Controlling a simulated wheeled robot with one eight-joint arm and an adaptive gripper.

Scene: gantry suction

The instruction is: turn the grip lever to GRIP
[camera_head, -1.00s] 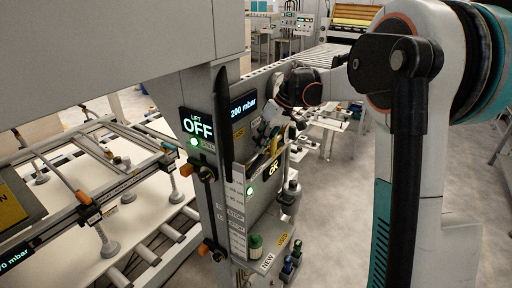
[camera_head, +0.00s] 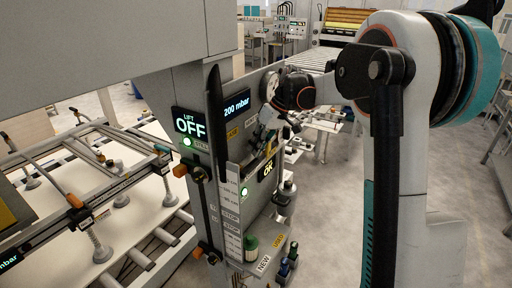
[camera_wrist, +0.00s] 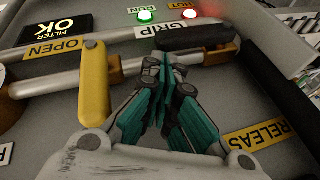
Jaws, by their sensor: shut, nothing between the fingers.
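The black grip lever (camera_wrist: 197,36) lies nearly level at the upper middle of the wrist view. Its left part is beside the GRIP label (camera_wrist: 158,30); the RELEASE label (camera_wrist: 262,138) is at the lower right. My gripper (camera_wrist: 166,62) is shut and empty, its teal fingertips just below the lever's left part. I cannot tell whether they touch it. In the head view my gripper (camera_head: 266,132) is small against the column's panel, and the lever cannot be made out.
A yellow handle (camera_wrist: 95,85) stands on a pipe left of my fingers, near the OPEN label (camera_wrist: 56,47). A FILTER OK display (camera_wrist: 57,31), a green lamp (camera_wrist: 147,16) and a red lamp (camera_wrist: 190,13) are above. The LIFT display (camera_head: 190,124) reads OFF.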

